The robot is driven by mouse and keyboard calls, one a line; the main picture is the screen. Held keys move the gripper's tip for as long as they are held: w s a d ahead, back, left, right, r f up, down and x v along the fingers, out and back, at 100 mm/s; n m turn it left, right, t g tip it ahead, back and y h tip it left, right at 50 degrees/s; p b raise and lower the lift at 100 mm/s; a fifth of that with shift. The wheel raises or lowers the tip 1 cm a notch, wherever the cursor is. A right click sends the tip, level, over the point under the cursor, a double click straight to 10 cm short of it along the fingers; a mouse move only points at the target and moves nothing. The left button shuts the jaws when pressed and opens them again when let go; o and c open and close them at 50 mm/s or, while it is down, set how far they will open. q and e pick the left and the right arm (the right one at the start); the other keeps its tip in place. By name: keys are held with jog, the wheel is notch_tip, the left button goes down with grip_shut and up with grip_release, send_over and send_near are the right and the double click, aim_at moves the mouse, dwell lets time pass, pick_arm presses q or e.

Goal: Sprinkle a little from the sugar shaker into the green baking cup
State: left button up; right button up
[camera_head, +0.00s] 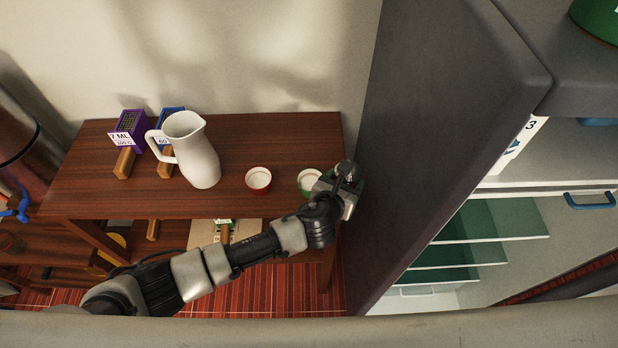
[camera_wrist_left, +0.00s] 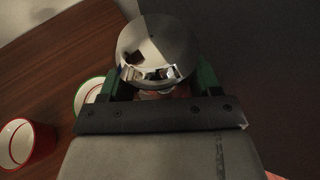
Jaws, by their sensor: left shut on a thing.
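The green baking cup (camera_head: 305,183), white inside with a green outside, stands on the brown wooden table near its right end. My gripper partly covers it in the head view. In the left wrist view its rim (camera_wrist_left: 84,90) shows beside the left finger. My left gripper (camera_head: 346,180) is just right of the cup, at the table's right edge. It is shut on the sugar shaker, whose shiny domed metal top (camera_wrist_left: 157,48) shows between the fingers (camera_wrist_left: 158,88) in the wrist view. The shaker's body is mostly hidden, and I cannot tell its tilt. My right gripper is out of view.
A red baking cup (camera_head: 258,180) stands left of the green one. A white pitcher (camera_head: 197,158) and purple (camera_head: 129,124) and blue (camera_head: 172,115) boxes with wooden handles are farther left. A tall dark panel (camera_head: 440,130) rises close to the right of my gripper.

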aim_at(335, 173)
pick_arm(q)
jog(key=shift+a+n+b, duration=0.3)
jog(key=shift+a+b, duration=0.05)
jog(key=shift+b, duration=0.2)
jog(key=shift+w+a+n+h+b, duration=0.15)
jog(key=shift+n+h+b, duration=0.15)
jog(key=shift+h+b, duration=0.2)
jog(key=shift+w+a+r+n, duration=0.15)
jog(key=shift+r+n, duration=0.15)
jog(key=shift+r, duration=0.25)
jog(key=shift+a+r+n+h, duration=0.3)
jog(key=shift+r+n+h, duration=0.1)
jog(key=shift+r+h, duration=0.1)
jog(key=shift+a+n+b, duration=0.25)
jog(key=shift+n+b, duration=0.05)
jog(key=shift+b, duration=0.55)
jog(key=b, duration=0.1)
jog(key=n+h+b, duration=0.1)
jog(key=shift+w+a+f+b, duration=0.25)
jog(key=shift+a+b, duration=0.15)
jog(key=shift+a+n+h+b, duration=0.3)
jog(key=shift+n+h+b, duration=0.15)
jog(key=shift+b, duration=0.25)
jog(key=shift+d+r+n+h+b, duration=0.1)
jog(key=shift+r+n+h+b, duration=0.25)
jog(key=shift+r+n+b, duration=0.5)
